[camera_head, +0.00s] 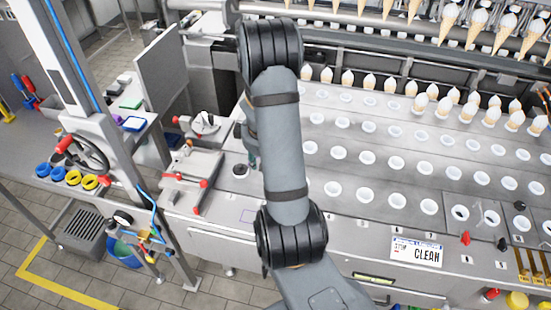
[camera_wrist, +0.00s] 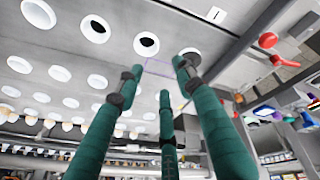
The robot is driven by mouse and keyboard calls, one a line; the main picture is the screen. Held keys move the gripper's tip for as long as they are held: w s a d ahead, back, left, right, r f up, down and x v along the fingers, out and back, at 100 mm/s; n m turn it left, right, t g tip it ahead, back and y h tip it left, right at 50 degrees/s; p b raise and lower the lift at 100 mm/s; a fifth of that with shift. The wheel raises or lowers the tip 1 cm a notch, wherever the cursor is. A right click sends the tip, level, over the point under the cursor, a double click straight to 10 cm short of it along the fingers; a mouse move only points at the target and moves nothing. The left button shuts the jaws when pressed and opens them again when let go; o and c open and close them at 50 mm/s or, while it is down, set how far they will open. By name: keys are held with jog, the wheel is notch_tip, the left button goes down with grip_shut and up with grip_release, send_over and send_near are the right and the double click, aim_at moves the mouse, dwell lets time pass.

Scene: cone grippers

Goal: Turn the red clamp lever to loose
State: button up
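A light grey clamp-like fixture (camera_head: 180,166) sits left of my arm in the head view. A red knob (camera_head: 203,183) shows at its front right, with smaller red parts near it. In the wrist view, a red knob on a short lever (camera_wrist: 268,40) shows at the upper right, apart from my fingers. I cannot tell whether the lever is at loose or tight. My gripper (camera_wrist: 160,78) has three green fingers, spread open and empty over the steel deck. In the head view it is mostly hidden behind my arm; a bit of green finger (camera_head: 252,160) shows right of the fixture.
The deck right of my arm has rows of white-rimmed holes (camera_head: 396,163), and several filled cones stand behind. A dial with a red handle (camera_head: 203,123) stands behind the fixture.

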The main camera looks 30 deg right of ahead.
jog(key=shift+s+d+m, duration=0.3)
jog(key=shift+s+d, duration=0.15)
jog(key=shift+s, duration=0.05)
